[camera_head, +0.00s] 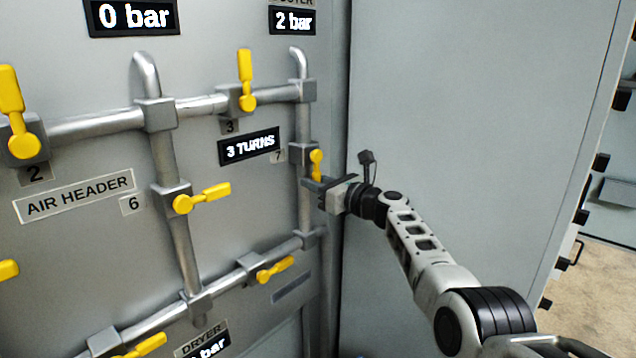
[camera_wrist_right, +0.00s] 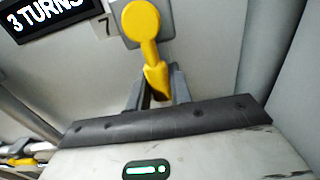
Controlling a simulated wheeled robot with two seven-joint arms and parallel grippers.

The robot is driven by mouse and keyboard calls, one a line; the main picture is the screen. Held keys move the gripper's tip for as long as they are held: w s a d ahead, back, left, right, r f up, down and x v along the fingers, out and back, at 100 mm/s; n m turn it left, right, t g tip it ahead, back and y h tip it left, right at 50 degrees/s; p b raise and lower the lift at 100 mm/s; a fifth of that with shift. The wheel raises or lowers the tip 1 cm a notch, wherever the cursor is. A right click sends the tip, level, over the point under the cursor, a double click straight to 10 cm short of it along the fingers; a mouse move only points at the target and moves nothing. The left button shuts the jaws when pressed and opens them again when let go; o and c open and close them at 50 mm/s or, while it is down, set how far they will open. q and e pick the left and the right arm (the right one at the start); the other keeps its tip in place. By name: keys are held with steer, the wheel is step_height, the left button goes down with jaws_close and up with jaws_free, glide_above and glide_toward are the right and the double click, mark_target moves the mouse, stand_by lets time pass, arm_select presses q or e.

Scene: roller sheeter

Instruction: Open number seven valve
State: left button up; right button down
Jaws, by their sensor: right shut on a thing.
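The number seven valve has a yellow handle (camera_head: 316,160) on a grey block on the right vertical pipe, beside a small "7" plate (camera_head: 278,156). The handle (camera_wrist_right: 142,22) also shows in the right wrist view, its lever pointing down toward my fingers. My right gripper (camera_head: 318,187) comes in from the right and is shut on the lower end of this lever. In the right wrist view the fingers of my right gripper (camera_wrist_right: 158,92) stand on either side of the lever tip. My left gripper is not in view.
Other yellow valve handles sit on the pipes, including number 3 (camera_head: 247,98), number 6 (camera_head: 203,198) and number 2 (camera_head: 20,140). A "3 TURNS" display (camera_head: 249,146) is left of valve seven. A large grey panel (camera_head: 460,110) stands close on the right.

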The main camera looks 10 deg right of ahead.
steer(key=shift+s+a+f, duration=0.1)
steer(key=shift+f, duration=0.1)
steer(key=c, duration=1.3)
jaws_free()
steer(key=shift+r, duration=0.1)
steer(key=shift+o, duration=0.2)
arm_select(q)
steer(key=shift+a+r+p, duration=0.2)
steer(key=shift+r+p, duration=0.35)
steer(key=shift+p, duration=0.45)
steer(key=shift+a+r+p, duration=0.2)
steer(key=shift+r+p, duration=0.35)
steer(key=shift+p, duration=0.45)
arm_select(e)
steer(key=v, duration=1.6)
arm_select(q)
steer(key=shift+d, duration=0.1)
